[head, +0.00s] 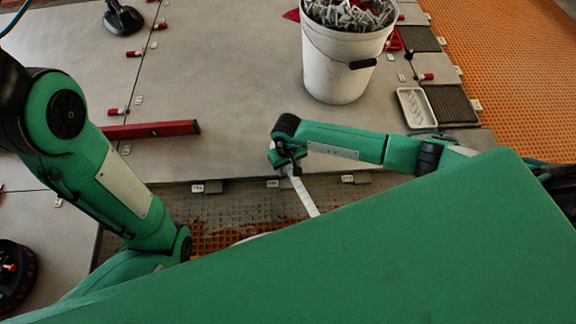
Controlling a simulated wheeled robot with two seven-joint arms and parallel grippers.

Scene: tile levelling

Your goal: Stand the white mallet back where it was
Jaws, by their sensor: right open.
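My right gripper (286,164) is open, near the front edge of the grey tiles. A narrow pale strip (303,195) runs down from it and passes behind my green body. It may be the handle of the white mallet, but I cannot tell for sure. A small white curved edge (252,238) shows just above my body; what it belongs to is hidden. No mallet head is clearly visible. My left arm comes in from the left and bends down behind my body, so its gripper is hidden.
A white bucket (335,72) of grey clips stands at the back. A white tray (414,108) lies right of it. A red level (150,130) lies on the grey tiles (230,80). A black suction tool (122,18) sits at the far left. Bare notched bed lies in front.

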